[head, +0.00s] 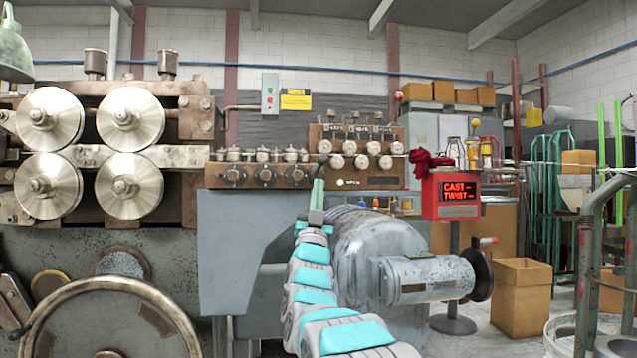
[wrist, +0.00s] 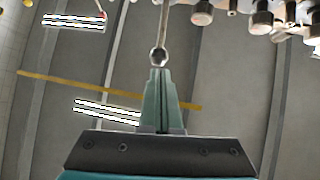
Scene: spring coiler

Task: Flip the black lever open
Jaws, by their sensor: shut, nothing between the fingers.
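In the head view, my gripper (head: 317,200) is raised in front of the control panel, its fingers pointing up. A small dark lever with a rounded end (head: 323,160) shows just above the fingertips, in front of the panel. In the wrist view, my gripper (wrist: 160,75) has its green fingers closed together with nothing between them. A slim rod with a rounded metallic end (wrist: 159,57) hangs directly ahead of the tips. The tips are very close to that end; I cannot tell if they touch. The lever's pivot is not clear.
The panel (head: 364,183) carries several round knobs and dials. Large steel rollers (head: 125,186) stand at the left.

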